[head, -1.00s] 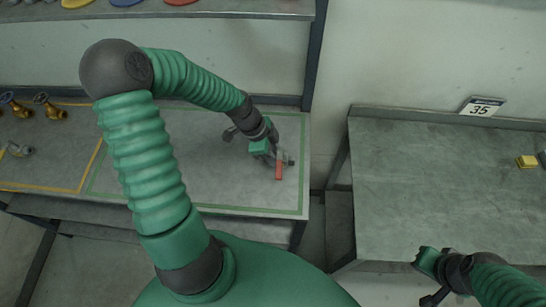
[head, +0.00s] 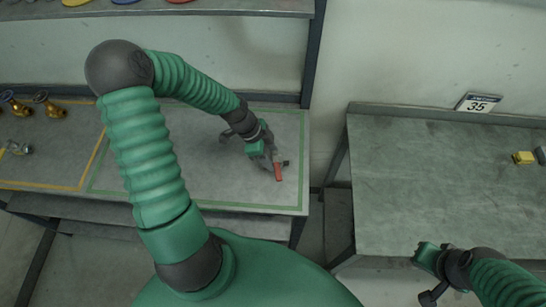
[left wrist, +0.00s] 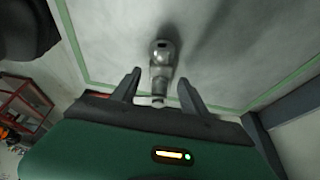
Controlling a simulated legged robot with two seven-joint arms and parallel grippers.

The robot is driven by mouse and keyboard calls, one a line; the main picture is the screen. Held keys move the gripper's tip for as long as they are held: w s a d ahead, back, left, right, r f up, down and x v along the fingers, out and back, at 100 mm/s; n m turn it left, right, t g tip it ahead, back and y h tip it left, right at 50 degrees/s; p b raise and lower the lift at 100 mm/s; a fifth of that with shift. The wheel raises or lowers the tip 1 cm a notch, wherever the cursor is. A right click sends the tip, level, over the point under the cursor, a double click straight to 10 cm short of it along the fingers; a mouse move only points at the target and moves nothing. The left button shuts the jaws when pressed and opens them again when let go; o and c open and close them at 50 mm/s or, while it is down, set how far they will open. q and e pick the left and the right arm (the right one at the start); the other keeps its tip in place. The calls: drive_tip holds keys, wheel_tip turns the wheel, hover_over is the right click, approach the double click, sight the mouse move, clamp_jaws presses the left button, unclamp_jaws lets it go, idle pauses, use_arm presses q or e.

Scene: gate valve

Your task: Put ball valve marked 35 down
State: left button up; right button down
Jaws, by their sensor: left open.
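The ball valve (head: 279,173), a grey metal body with a red handle, is inside the green-outlined area (head: 205,192) of the left table, near its right side. My left gripper (head: 272,161) is at the valve, with the arm reaching over from the left. In the left wrist view the open fingers (left wrist: 160,80) stand either side of the valve's grey body (left wrist: 162,56), with gaps visible. The valve appears to lie on the table. Part of it is hidden by the gripper. My right gripper (head: 428,272) is by the right table's front edge; its jaws are unclear.
Brass valves (head: 43,105) and a grey fitting (head: 17,148) sit in the yellow-outlined area at left. The right table (head: 420,180) is mostly clear, with a "35" sign (head: 478,103) and a yellow block (head: 523,158). A shelf (head: 200,8) runs above the left table.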

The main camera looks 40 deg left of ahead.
use_arm(q)
drive_tip(key=a+v, duration=0.1)
drive_tip(key=v, duration=1)
drive_tip(key=s+d+f+n+y+b, duration=0.1)
drive_tip(key=s+d+n+y, duration=0.1)
drive_tip(key=d+n, duration=0.3)
drive_tip(key=s+d+f+n+y+b, duration=0.1)
drive_tip(key=s+d+n, duration=0.2)
drive_tip(key=d+n, duration=0.3)
drive_tip(key=shift+d+f+n+y, duration=0.3)
drive_tip(key=shift+d+f+y, duration=0.1)
drive_tip(key=shift+d, duration=0.8)
use_arm(e)
drive_tip(key=shift+a+f, duration=0.2)
drive_tip(key=shift+f, duration=0.35)
drive_tip(key=shift+a+f, duration=0.15)
drive_tip(key=shift+f, duration=0.4)
use_arm(q)
drive_tip(key=shift+d, duration=0.2)
use_arm(e)
drive_tip(key=shift+d, duration=0.15)
use_arm(q)
drive_tip(key=shift+a, duration=0.15)
